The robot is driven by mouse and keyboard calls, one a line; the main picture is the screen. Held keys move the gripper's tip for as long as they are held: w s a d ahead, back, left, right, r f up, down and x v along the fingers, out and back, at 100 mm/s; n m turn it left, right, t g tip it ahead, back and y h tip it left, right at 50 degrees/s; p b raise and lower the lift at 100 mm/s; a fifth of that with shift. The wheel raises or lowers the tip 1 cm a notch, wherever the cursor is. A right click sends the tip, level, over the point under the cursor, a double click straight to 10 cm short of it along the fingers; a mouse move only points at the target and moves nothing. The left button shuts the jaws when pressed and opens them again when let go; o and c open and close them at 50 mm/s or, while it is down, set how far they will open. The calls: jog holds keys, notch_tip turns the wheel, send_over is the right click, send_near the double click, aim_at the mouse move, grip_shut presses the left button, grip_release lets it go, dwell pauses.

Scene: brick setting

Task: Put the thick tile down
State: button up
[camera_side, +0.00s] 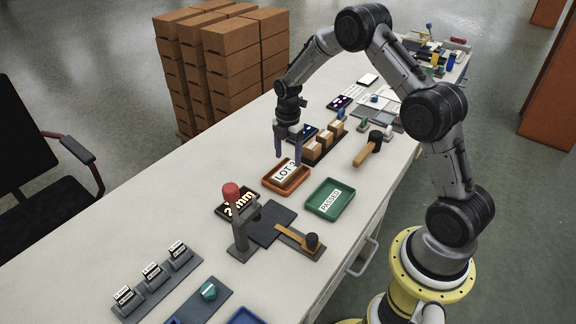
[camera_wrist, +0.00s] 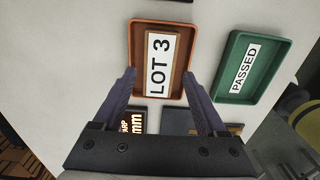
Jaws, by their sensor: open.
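The orange tray (camera_side: 268,185) sits on the table near the middle; it also shows in the wrist view (camera_wrist: 137,35). Inside it lies a flat brown tile-like piece (camera_wrist: 148,92) with a white LOT 3 label. I cannot tell for sure whether this is the thick tile. My gripper (camera_side: 288,160) points down over the tray, with its fingers apart. In the wrist view my gripper (camera_wrist: 159,72) shows nothing held between the fingers, which reach over the tray's sides. A green tray (camera_side: 311,206) marked PASSED lies to the right and is empty apart from its label.
A rack with several tan blocks (camera_side: 325,141) is behind the tray. Three small label stands (camera_side: 152,271) are at the near left.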

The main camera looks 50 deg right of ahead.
notch_tip(320, 180, up, 7)
notch_tip(320, 180, up, 8)
jog(key=f+m+t, duration=0.1)
jog(key=m, duration=0.2)
send_over(288, 170)
jog(key=s+a, duration=0.3)
jog(key=s+a+r+m+t, duration=0.2)
jog(key=s+a+r+m, duration=0.3)
jog(key=s+r, duration=0.35)
jog(key=s+a+r+m+t, duration=0.1)
jog(key=s+a+m, duration=0.1)
jog(key=s+m, duration=0.3)
jog(key=s+a+r+m+t, duration=0.1)
jog(key=s+m, duration=0.4)
jog(key=s, duration=0.8)
jog(key=shift+s+a+r+t, duration=0.25)
jog(key=shift+a+r, duration=0.2)
jog(key=shift+a, duration=0.85)
